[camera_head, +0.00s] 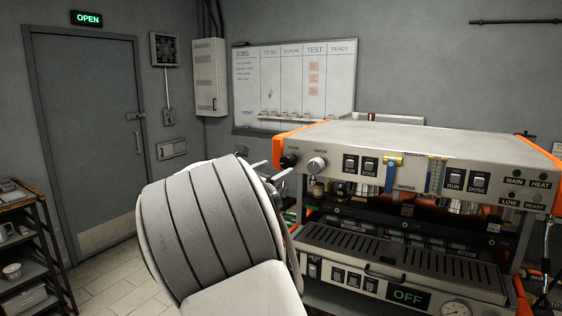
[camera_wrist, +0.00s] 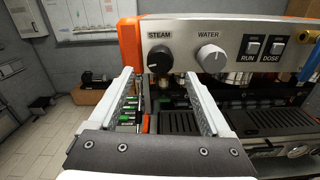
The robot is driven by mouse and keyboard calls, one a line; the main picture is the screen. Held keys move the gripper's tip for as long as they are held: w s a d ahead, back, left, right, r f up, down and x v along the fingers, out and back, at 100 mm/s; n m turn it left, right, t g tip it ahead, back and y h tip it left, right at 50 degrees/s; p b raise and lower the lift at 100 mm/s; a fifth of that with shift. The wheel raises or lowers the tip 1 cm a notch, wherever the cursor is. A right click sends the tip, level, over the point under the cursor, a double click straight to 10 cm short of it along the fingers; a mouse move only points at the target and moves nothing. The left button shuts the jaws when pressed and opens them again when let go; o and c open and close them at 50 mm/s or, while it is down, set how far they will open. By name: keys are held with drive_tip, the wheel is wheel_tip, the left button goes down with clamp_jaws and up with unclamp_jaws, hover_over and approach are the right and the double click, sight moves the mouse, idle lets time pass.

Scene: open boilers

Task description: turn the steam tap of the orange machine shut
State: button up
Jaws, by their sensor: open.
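The orange machine (camera_head: 420,147) stands at the right in the head view, with a grey front panel and orange sides. Its steam tap is a black round knob (camera_wrist: 160,59) under the label STEAM, at the panel's left end; it also shows in the head view (camera_head: 289,160). The grey water knob (camera_wrist: 211,58) sits just right of it. My gripper (camera_wrist: 158,76) is open and empty in the wrist view, its fingers reaching toward the panel. The black knob appears between and beyond the fingertips. I cannot tell whether the fingers touch it. My arm hides part of the machine's left side in the head view.
RUN and DOSE switches (camera_wrist: 262,48) lie right of the knobs. A drip tray (camera_head: 345,245) juts out below the panel. A shelf (camera_head: 30,250) stands at the far left by a closed door (camera_head: 88,130). The tiled floor between is clear.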

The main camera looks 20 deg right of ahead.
sight(285, 164)
drive_tip(key=p+x, duration=0.1)
drive_tip(key=x, duration=0.5)
drive_tip(key=shift+w+d, duration=0.15)
drive_tip(key=shift+d, duration=0.05)
drive_tip(key=shift+c, duration=0.2)
clamp_jaws()
drive_tip(key=shift+f, duration=0.1)
